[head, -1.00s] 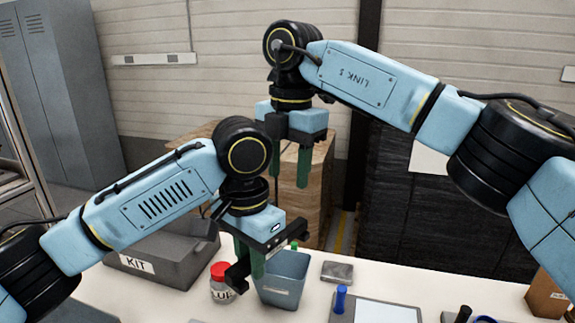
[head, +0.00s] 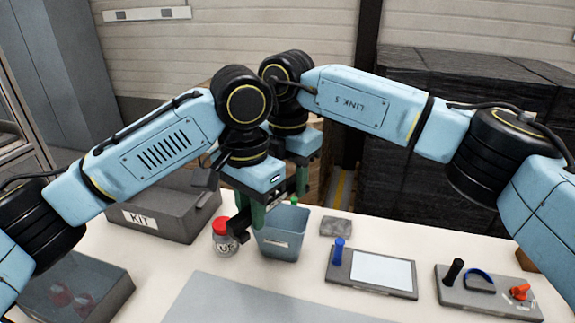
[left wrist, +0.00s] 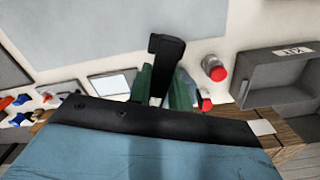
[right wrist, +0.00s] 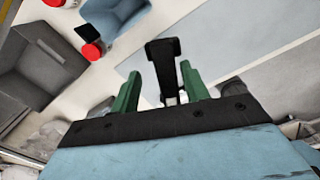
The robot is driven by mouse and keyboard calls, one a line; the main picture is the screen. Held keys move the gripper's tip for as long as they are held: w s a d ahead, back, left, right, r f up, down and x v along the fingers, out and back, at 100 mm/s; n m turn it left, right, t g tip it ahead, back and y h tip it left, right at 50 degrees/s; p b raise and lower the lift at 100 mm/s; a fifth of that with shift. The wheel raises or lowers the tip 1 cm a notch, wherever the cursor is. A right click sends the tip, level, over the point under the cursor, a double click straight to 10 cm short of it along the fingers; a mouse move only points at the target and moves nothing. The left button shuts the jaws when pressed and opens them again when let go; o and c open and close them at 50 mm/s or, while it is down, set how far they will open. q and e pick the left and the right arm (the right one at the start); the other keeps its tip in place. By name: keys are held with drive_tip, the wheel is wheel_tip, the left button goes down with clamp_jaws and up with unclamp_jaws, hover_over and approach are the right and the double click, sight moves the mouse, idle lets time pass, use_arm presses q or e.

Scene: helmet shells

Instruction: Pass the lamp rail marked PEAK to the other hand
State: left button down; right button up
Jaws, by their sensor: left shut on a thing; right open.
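The black lamp rail (head: 233,228) is held in front of me above the table; its marking is not readable. My left gripper (head: 250,212) is shut on it. In the left wrist view the rail (left wrist: 166,50) stands up from between the green fingers. My right gripper (head: 301,180) is just behind the left one, partly hidden by it. In the right wrist view its green fingers (right wrist: 160,88) are open, with the rail (right wrist: 162,62) showing between them. I cannot tell whether they touch it.
Below the grippers stand a blue bin (head: 282,242) and a red-lidded jar (head: 224,242). A grey KIT box (head: 150,222) is at the left. A grey board with a white panel (head: 375,272) and a tool holder (head: 480,300) lie to the right.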

drive_tip(key=shift+c, duration=0.3)
clamp_jaws()
use_arm(q)
drive_tip(key=c, duration=1.2)
unclamp_jaws()
